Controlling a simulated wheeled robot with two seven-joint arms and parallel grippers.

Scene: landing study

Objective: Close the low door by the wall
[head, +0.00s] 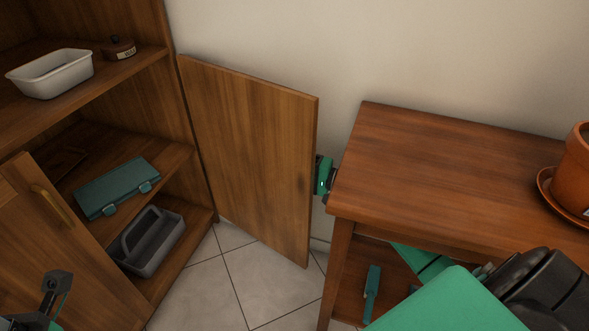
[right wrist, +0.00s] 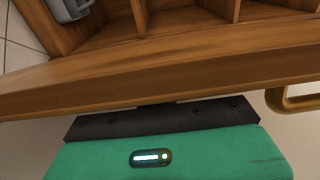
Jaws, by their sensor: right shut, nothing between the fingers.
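The low door by the wall (head: 250,160) is a plain wooden panel standing open from the right side of the bookcase-like cabinet, inner face toward me. My right gripper (head: 323,176) shows behind the door's free edge, between the door and the side table, partly hidden by the door. In the right wrist view the door (right wrist: 150,78) runs across just ahead of the gripper, with its brass handle (right wrist: 296,98) at the right. The fingers are shut and mostly hidden; contact with the door is unclear. My left gripper (head: 56,292) is at the lower left, only partly in view.
A second low door (head: 70,255) with a brass handle stands open at the left. The cabinet holds a teal case (head: 117,187), a grey caddy (head: 150,242) and a white tub (head: 50,75). The side table (head: 440,160) bears a plant pot (head: 577,170). Floor tiles before the cabinet are clear.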

